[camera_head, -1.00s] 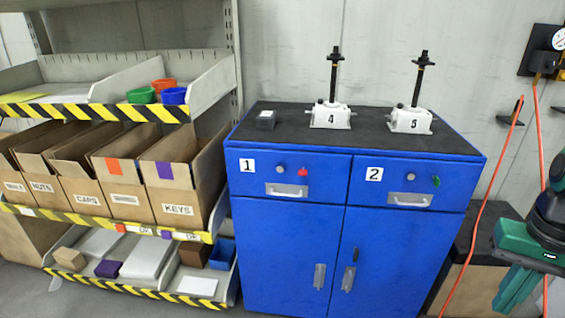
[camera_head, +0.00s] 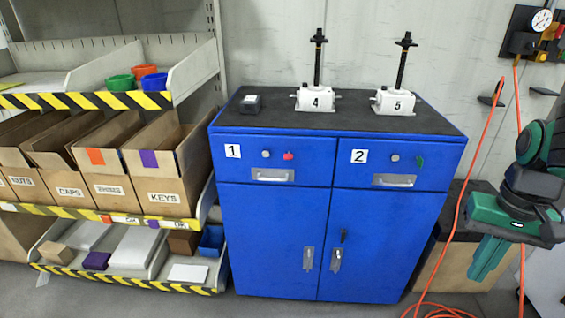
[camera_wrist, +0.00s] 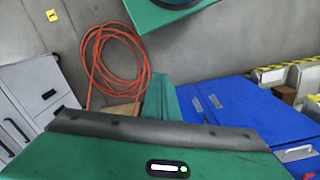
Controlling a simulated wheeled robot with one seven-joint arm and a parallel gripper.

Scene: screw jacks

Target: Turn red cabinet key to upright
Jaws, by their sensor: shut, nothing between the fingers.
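The blue cabinet (camera_head: 270,240) stands in the middle of the head view, with drawers 1 and 2 above two doors. A small red key (camera_head: 288,155) sits on drawer 1, right of a round silver knob or lock (camera_head: 266,154). It is too small to tell its turn angle. A green key (camera_head: 420,161) sits on drawer 2. A dark key-like piece (camera_head: 344,235) is on the right door. My gripper (camera_head: 487,258) is shut and empty, pointing down, right of the cabinet and apart from it. In the wrist view, the blue cabinet (camera_wrist: 225,110) shows at right; the red key is not visible.
Screw jacks 4 (camera_head: 317,100) and 5 (camera_head: 395,101) and a small dark box (camera_head: 251,104) stand on the cabinet top. A shelf rack with bins (camera_head: 165,190) is at left. An orange hose (camera_head: 468,190) hangs near my arm and coils on the floor (camera_wrist: 92,60).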

